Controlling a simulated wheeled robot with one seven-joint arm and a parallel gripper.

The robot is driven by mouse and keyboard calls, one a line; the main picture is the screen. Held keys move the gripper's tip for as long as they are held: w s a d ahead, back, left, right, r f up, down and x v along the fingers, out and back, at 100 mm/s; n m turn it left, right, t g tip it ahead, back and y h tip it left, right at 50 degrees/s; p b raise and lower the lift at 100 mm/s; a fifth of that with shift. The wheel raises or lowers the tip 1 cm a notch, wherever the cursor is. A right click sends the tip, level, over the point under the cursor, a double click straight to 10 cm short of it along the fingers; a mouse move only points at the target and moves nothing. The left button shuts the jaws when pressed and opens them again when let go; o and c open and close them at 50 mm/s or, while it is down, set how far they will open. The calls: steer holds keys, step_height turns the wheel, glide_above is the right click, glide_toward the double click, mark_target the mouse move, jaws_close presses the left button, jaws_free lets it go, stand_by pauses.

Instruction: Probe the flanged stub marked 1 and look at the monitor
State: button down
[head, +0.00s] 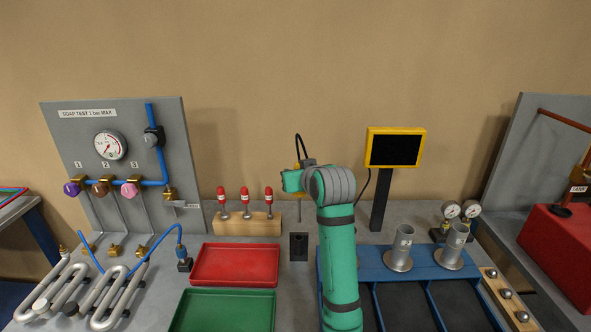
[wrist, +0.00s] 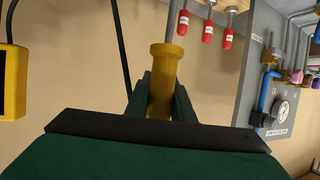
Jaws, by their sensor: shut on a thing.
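My gripper (head: 296,180) is shut on a yellow probe (head: 303,164), whose thin shaft points down above a black holder (head: 299,246). In the wrist view the yellow probe handle (wrist: 166,68) sits between the green fingers of my gripper (wrist: 163,98). I cannot read a number on either, and my arm hides part of the bench. The yellow-framed monitor (head: 395,147) has a dark screen; its edge also shows in the wrist view (wrist: 12,80).
A black cable runs from the probe. Red-handled tools stand in a wooden block (head: 247,226). A red tray (head: 236,264) and a green tray (head: 222,311) lie left of my arm. Two gauges (head: 461,210) stand behind the right stub. Pipe coils (head: 98,296) lie at far left.

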steer(key=shift+f, duration=2.1)
steer(key=shift+d, duration=0.1)
